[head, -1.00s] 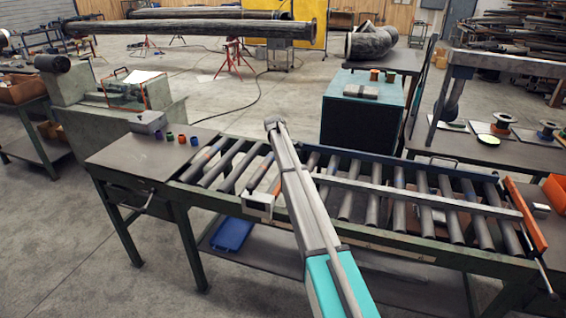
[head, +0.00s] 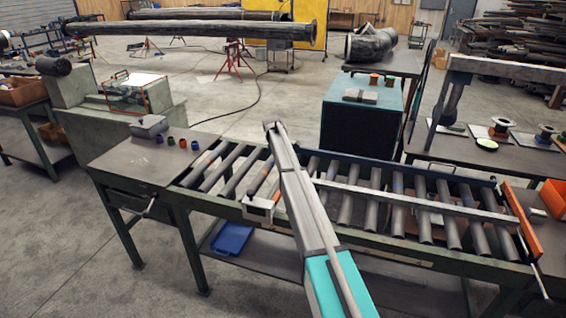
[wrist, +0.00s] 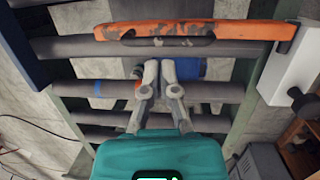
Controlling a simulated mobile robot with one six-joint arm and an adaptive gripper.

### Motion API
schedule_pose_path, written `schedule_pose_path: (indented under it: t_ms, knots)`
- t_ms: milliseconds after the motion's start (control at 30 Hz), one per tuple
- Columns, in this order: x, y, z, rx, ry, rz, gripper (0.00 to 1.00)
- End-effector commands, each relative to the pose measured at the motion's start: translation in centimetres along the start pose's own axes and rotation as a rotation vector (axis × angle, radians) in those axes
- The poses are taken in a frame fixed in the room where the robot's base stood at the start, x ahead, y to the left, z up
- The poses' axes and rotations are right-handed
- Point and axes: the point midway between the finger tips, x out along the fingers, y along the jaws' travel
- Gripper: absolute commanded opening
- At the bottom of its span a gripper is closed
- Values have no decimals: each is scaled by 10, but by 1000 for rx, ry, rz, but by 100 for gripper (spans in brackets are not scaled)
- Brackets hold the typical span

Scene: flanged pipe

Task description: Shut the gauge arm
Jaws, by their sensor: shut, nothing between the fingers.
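The gauge arm (wrist: 195,31) is a worn orange bar with a dark slot. In the wrist view it lies across the top, roughly parallel to the rollers, its right end by a white block (wrist: 291,72). In the head view a short strip of the orange bar (head: 258,184) shows left of my arm, above the white block (head: 258,211) on the conveyor's near rail. My gripper (wrist: 161,66) is shut and empty, its fingertips just below the bar in the wrist picture. I cannot tell whether they touch. In the head view my fingers are hidden.
Rollers (wrist: 75,48) lie beneath my gripper. A bench top (head: 140,160) with small coloured cups and a grey box adjoins the conveyor's left end. A long pale rail (head: 420,200) runs over the right rollers to an orange plate (head: 527,222). A teal cabinet (head: 360,120) stands behind.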

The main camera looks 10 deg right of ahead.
Motion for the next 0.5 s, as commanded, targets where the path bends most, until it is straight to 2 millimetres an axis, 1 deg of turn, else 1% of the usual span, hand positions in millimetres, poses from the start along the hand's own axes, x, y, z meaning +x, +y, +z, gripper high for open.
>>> schedule_pose_path:
  t_ms: [33, 500]
  knots:
    - [-9, 1, 1, 0, 0, 0, 0]
    - [-49, 5, 1, 0, 0, 0, 0]
